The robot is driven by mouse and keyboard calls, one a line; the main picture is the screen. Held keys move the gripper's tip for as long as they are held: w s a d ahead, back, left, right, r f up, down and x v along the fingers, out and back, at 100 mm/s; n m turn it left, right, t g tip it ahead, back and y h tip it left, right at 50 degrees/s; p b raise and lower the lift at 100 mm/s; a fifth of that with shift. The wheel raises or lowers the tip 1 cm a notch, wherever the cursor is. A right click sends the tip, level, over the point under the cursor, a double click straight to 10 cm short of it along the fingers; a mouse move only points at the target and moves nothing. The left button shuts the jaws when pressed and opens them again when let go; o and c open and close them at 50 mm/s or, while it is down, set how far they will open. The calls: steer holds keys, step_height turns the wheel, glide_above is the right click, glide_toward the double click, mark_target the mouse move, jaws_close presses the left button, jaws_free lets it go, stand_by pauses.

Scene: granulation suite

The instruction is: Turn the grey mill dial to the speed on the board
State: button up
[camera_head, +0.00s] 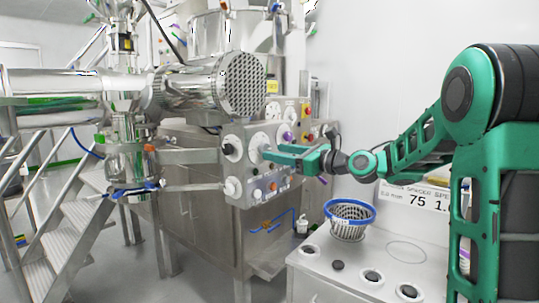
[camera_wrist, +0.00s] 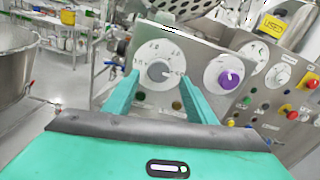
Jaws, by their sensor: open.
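The grey mill dial (camera_wrist: 158,71) sits on a white round scale plate with printed numbers on the machine's panel, in the middle of the wrist view. Its pointer mark is too small to read surely. In the head view, my gripper (camera_head: 268,154) is at the panel and partly covers that dial's white plate (camera_head: 260,140). My gripper (camera_wrist: 158,80) is open, one finger on each side of the dial in the wrist view. I cannot tell whether they touch it.
A purple knob (camera_wrist: 230,80) on a white plate is just right of the dial. A black knob (camera_head: 230,149) is to its left in the head view. Small buttons sit below. A blue-rimmed basket (camera_head: 349,229) stands on the white bench (camera_head: 320,264).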

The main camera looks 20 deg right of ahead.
mark_target(267, 150)
steer(key=shift+x, duration=1.95)
steer(key=shift+c, duration=0.2)
steer(key=c, duration=1)
steer(key=shift+d, duration=0.25)
steer(key=shift+a, duration=0.15)
